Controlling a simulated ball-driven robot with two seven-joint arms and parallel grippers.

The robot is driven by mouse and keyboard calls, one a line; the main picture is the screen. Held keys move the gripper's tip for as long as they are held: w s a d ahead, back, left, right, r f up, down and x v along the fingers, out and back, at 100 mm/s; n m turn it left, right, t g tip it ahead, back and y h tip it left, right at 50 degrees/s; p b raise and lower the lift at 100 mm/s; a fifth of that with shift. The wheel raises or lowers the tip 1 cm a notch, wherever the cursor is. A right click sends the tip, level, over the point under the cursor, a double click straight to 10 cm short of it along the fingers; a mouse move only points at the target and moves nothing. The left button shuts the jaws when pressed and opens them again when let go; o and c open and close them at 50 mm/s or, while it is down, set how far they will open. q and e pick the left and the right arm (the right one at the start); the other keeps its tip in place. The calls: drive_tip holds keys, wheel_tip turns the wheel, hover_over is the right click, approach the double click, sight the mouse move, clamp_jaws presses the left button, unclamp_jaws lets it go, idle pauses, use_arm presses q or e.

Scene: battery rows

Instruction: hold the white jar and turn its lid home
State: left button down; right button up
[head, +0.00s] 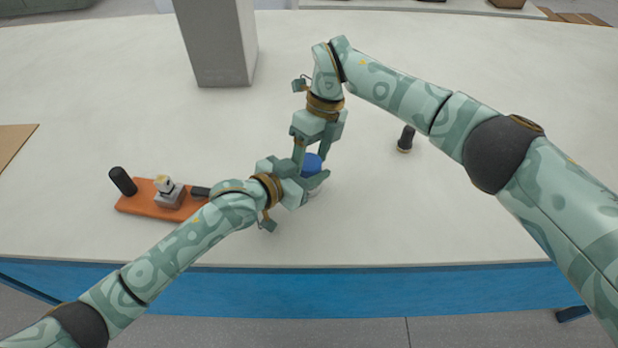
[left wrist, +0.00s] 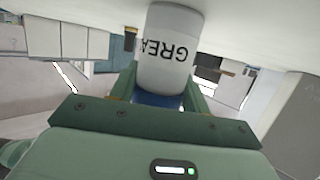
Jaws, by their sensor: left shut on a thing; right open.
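The white jar (left wrist: 168,60) with dark lettering "GREA" stands upright on the table; it shows upside down in the left wrist view. Its blue lid (head: 311,164) is on top and also shows in the left wrist view (left wrist: 155,99). In the head view the jar's body is mostly hidden by my grippers. My left gripper (head: 313,188) is shut on the jar from the left side, one finger on each side of it. My right gripper (head: 312,156) is open and points down from above, its fingers close around the lid; I cannot tell whether they touch it.
An orange tray (head: 136,203) at the left holds a grey-and-white object (head: 168,191); a black cylinder (head: 123,181) is at its left end. A dark flashlight-like object (head: 405,139) stands to the right. A grey column (head: 215,45) rises at the back. The table (head: 420,215) is clear front right.

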drive_tip(key=c, duration=0.9)
drive_tip(key=shift+o, duration=0.2)
drive_tip(key=m, duration=0.3)
drive_tip(key=shift+d+m+t+y, duration=0.15)
drive_tip(key=shift+m+t+y, duration=0.15)
drive_tip(key=shift+t, duration=0.1)
drive_tip(key=o, duration=1.1)
wheel_tip(320, 180, up, 4)
use_arm(q)
drive_tip(key=shift+f, duration=0.2)
use_arm(e)
drive_tip(key=shift+s+a+r, duration=0.15)
drive_tip(key=shift+a+r, duration=0.05)
drive_tip(key=shift+r, duration=0.2)
